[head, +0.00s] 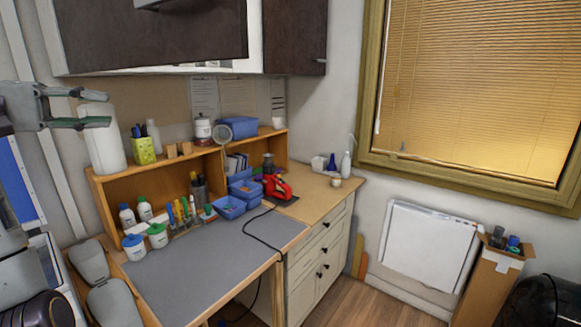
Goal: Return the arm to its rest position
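My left gripper (104,107) is at the upper left of the head view, reaching in from the left edge. Its two fingers are spread apart with a gap between them, and nothing is held. It is raised above the desk level, in front of a white bottle (103,145) on the shelf unit; whether it touches the bottle cannot be told for sure. My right gripper is not in view.
A desk with a grey mat (205,262) has a clear middle. Blue bins (230,207), a red tool (277,187) with a black cord, and lidded jars (134,247) stand along its back. Two grey pads (113,302) lie at left. A cardboard box (487,285) stands right.

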